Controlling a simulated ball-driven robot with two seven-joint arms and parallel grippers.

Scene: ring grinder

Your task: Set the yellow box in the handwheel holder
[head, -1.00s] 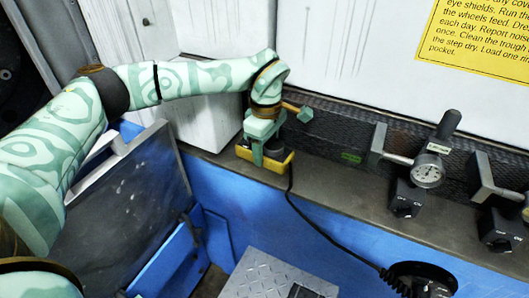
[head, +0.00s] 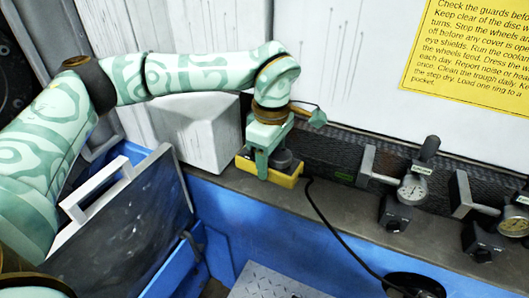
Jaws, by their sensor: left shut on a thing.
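The yellow box (head: 287,181) is at the back ledge (head: 345,205), next to the white block. It has a dark round knob on top, and a black cable runs from its right end. My left gripper (head: 268,160) points down from above and is shut on the box, hiding part of its top and front. I cannot tell whether the box rests on the ledge or is just above it. I cannot make out the handwheel holder for certain. My right gripper is not in view.
A white block (head: 205,135) stands left of the box. Dial gauges (head: 411,188) on brackets and black switch boxes (head: 395,214) line the ledge to the right. The cable (head: 345,238) crosses the blue front towards a dark round part (head: 415,285). A grey panel with a handle (head: 100,200) stands at left.

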